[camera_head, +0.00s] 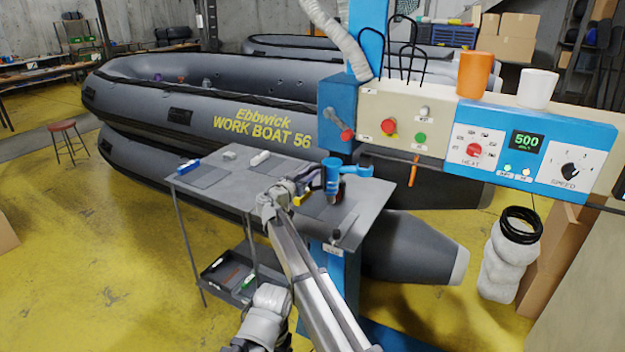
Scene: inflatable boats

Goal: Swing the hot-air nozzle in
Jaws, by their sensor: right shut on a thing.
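The hot-air nozzle (332,178) appears to be the blue fitting with a darker lower part, low in front of the machine's blue column, above the grey worktable (240,197). My right arm reaches up from the bottom of the picture. My right gripper (309,184) is at the left side of this fitting and is shut on part of it, seemingly its handle. The fingers are small and partly hidden, so the exact grip is unclear. My left gripper is not in view.
A control panel (470,145) with buttons, dials and a green 500 display spans the right, an orange cup (474,74) and a white cup (538,88) on top. A red-knobbed lever (346,134) is on the column. Grey inflatable boats (215,95) lie behind the table.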

